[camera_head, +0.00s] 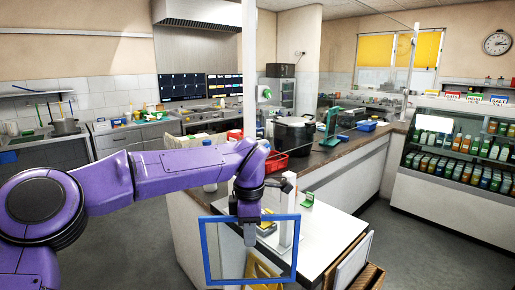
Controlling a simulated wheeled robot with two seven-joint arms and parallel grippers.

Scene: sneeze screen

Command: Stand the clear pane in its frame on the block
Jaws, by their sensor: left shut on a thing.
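The clear pane (225,255) has a thin blue frame (204,252) and hangs upright, facing me, in front of the white worktop. My left gripper (249,236) comes down over the top middle of the frame and is shut on it. Through the pane I see part of the worktop and a yellow thing low down. A pale upright piece (287,205) stands on the worktop just behind the pane; I cannot tell if it is the block. My right gripper is not in view.
The white worktop (325,236) has clear room right of the pane. A small green item (307,199) lies behind. A red crate (276,162) and dark pots stand on the counter beyond. A wooden crate (366,278) with a pale panel stands at the front right.

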